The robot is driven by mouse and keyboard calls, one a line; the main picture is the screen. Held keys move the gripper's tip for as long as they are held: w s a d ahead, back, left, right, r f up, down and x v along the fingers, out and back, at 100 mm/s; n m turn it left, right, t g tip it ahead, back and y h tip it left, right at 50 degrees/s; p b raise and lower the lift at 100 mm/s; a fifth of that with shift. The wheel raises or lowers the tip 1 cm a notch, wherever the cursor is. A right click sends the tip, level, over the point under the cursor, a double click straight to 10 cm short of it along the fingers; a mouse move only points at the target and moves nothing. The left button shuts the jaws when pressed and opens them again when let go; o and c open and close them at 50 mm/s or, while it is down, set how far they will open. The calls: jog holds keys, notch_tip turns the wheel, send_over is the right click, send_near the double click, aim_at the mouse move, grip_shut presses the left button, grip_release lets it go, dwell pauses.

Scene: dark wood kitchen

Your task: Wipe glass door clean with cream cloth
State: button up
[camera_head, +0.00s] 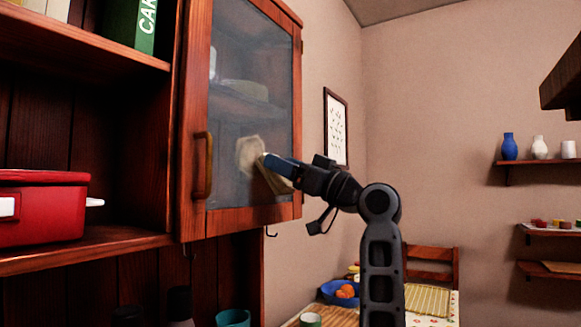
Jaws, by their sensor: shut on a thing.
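The glass door (228,95) of a wooden wall cabinet is at the upper left. It is closed and has a wooden frame and handle (202,165). The pane looks hazy, and dishes show dimly behind it. The fingertips are partly hidden.
A red pot (42,212) stands on the open shelf at left, beside the door. A green book (131,22) is above it. Below right is a table with a blue bowl of oranges (336,290). A framed picture (336,127) hangs right of the cabinet.

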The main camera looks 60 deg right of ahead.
jog(key=shift+s+a+r+p, duration=0.5)
jog(key=shift+a+r+p, duration=1.2)
jog(key=shift+a, duration=2.35)
jog(key=shift+s+d+f+b, duration=0.1)
jog(key=shift+d+b, duration=0.6)
jog(key=shift+d, duration=1.95)
jog(key=shift+s+d+f+b, duration=0.1)
jog(key=shift+d+b, duration=0.6)
jog(key=shift+d, duration=1.95)
jog(key=shift+a, duration=0.1)
jog(key=a+p, duration=0.1)
jog(key=a, duration=0.9)
jog(key=shift+s+a, duration=0.2)
jog(key=shift+s, duration=0.25)
jog(key=shift+s, duration=0.1)
jog(key=shift+s+d+p, duration=0.15)
jog(key=shift+s+p, duration=0.3)
jog(key=shift+s, duration=2.5)
